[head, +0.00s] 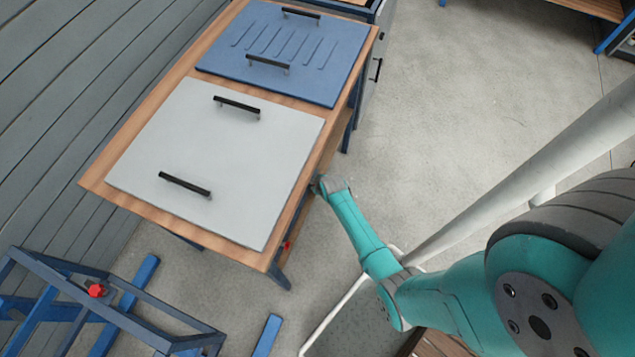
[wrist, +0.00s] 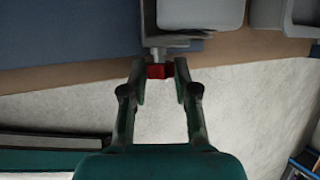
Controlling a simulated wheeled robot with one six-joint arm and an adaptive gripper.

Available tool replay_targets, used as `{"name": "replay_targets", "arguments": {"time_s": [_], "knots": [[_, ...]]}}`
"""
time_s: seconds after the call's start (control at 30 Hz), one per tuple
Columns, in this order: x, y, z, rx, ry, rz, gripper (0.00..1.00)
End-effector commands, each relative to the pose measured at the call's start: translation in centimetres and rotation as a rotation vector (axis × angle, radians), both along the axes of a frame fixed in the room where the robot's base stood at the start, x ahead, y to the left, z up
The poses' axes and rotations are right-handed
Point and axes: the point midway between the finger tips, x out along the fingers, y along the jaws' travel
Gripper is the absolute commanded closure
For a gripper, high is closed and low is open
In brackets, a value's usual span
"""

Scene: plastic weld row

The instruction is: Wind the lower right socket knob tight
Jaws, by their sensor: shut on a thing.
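A small red socket knob (wrist: 160,71) sits at the end of a grey stem in the wrist view. My gripper (wrist: 160,76) has one finger on each side of it and is shut on it. In the head view my gripper (head: 322,186) is at the right side of the wooden-topped bench, partly hidden by its edge, and the held knob cannot be made out. Another red knob (head: 287,246) shows below the bench's near right edge. I cannot tell from the frames how tight the held knob is.
The bench top (head: 92,181) carries a pale grey panel (head: 190,155) and a blue ribbed panel (head: 330,50), both with black handles. A blue frame (head: 200,330) with a red knob (head: 96,290) stands at lower left.

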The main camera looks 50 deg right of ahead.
Motion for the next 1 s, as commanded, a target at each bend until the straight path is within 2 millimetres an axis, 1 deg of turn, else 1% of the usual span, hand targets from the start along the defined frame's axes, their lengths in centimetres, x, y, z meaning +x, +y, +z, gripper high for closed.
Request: {"name": "replay_targets", "arguments": {"time_s": [0.2, 0.67, 0.7, 0.77, 0.8, 1.0], "knots": [[-0.06, 0.13, -0.08, -0.056, -0.019, 0.001, 1.0], [-0.05, 0.06, -0.07, -0.069, -0.024, -0.001, 1.0], [-0.05, 0.06, -0.07, -0.069, -0.024, -0.001, 0.63], [-0.06, 0.07, -0.07, -0.069, -0.024, 0.0, 0.48], [-0.06, 0.07, -0.07, -0.069, -0.024, 0.0, 0.45], [-0.05, 0.08, -0.07, -0.068, -0.024, -0.001, 0.45]]}}
